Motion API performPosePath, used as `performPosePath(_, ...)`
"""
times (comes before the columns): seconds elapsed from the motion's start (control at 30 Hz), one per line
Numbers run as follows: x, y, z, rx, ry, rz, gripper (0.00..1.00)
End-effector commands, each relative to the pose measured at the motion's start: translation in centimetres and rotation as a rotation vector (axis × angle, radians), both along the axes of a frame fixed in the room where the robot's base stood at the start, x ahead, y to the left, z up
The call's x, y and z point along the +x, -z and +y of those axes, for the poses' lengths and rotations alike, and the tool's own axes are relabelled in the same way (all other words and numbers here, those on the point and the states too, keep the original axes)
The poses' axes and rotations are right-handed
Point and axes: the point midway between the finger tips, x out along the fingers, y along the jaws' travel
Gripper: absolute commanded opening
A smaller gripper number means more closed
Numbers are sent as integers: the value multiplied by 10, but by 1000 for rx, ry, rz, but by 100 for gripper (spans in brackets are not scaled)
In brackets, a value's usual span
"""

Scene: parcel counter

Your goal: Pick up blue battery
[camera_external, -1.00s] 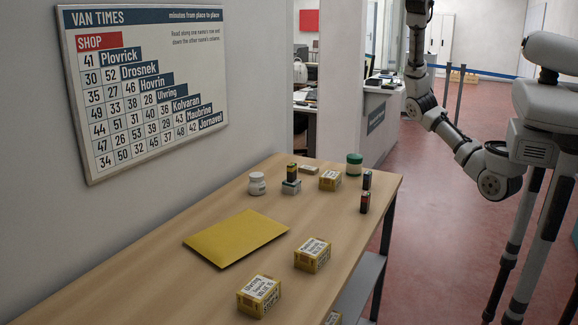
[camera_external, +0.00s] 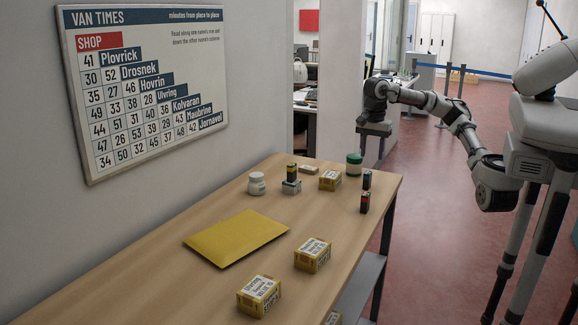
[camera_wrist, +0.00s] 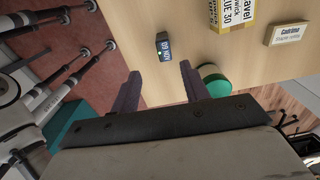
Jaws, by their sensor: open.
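A second dark battery with red (camera_external: 364,202) stands nearer, and a yellow-and-black one (camera_external: 291,172) stands on a small grey box. My gripper (camera_external: 373,155) is beyond the counter's far end, pointing down. Its two fingers (camera_wrist: 158,76) are apart and empty, short of the battery.
The green-lidded jar (camera_external: 354,164) is close to my right finger in the wrist view. A yellow box (camera_external: 329,180), small box (camera_external: 309,169) and white jar (camera_external: 257,184) stand nearby. A yellow envelope (camera_external: 236,238) and two labelled boxes (camera_external: 312,255) lie nearer.

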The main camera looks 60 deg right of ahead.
Motion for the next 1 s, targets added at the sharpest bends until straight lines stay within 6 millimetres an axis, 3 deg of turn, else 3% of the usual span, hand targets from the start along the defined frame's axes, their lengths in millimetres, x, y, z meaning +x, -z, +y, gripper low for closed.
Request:
performPosePath(0.13,0,28,0,1,1,1,45)
performPosePath(0.43,2,52,1,3,0,-1,45)
performPosePath(0.7,7,90,2,3,0,-1,45)
performPosePath(1.0,7,96,2,4,1,-3,45)
